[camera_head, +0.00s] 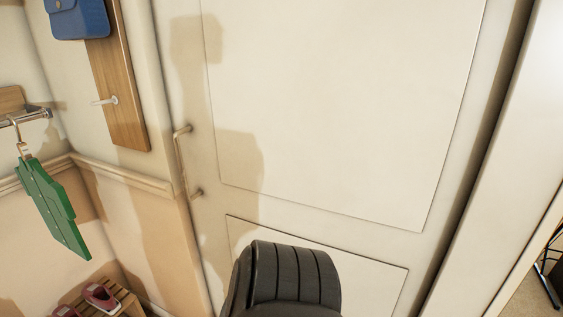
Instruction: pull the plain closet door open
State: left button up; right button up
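The plain closet door (330,110) is a large cream panel that fills the middle of the head view. It appears shut. Its slim metal bar handle (181,162) stands upright near the door's left edge. Neither of my grippers is in view, and nothing touches the handle. A dark ribbed shape, which looks like part of my own body, hides some of the door's lower part.
On the left wall hang a blue bag (77,17), a wooden board (118,80) with a peg, and a green tag-like hanging item (53,207). Red shoes (101,296) sit on a slatted wooden rack at lower left. A black metal stand (549,277) shows at right.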

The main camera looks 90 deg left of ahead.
aim_at(359, 133)
jog(key=k, duration=1.05)
jog(key=u, duration=1.4)
